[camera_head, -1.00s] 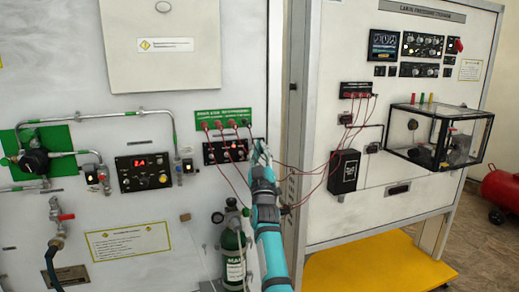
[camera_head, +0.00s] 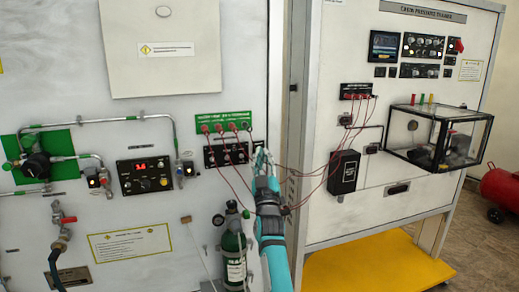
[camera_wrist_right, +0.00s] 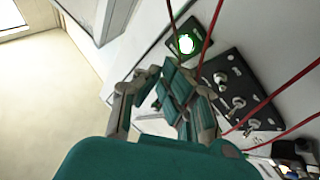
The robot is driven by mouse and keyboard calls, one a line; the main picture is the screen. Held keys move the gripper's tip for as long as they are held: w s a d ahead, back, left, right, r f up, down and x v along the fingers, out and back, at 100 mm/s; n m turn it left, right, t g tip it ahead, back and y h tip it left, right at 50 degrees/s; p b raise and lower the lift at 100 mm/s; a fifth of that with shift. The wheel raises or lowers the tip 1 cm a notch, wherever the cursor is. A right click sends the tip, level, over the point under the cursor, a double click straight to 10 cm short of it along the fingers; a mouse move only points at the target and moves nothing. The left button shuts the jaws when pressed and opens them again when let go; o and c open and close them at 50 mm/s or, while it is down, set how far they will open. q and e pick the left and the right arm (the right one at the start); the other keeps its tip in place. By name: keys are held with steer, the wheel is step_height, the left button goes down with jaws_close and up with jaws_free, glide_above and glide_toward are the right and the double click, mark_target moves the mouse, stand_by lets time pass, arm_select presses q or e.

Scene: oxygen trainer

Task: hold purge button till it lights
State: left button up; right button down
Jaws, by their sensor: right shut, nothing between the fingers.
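In the right wrist view, a round button (camera_wrist_right: 186,43) glows white and green on a small dark plate. Its label cannot be read; it looks like the purge button. My right gripper (camera_wrist_right: 166,80) is shut with nothing between its fingers, and its tips are close below the button in the picture. Whether they touch it I cannot tell. In the head view the right gripper (camera_head: 260,156) is at the right edge of the left panel and largely hides that spot. My left gripper is not in view.
A green oxygen cylinder (camera_head: 233,259) stands below. A red-digit display box (camera_head: 145,176) is at left. The clear box (camera_head: 438,133) juts out at right.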

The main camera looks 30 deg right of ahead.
steer(key=s, duration=0.1)
steer(key=s+a+p, duration=0.1)
steer(key=s, duration=0.1)
steer(key=shift+s+r+p, duration=0.1)
steer(key=shift+s+p, duration=0.1)
steer(key=shift+p, duration=0.1)
stand_by(0.3)
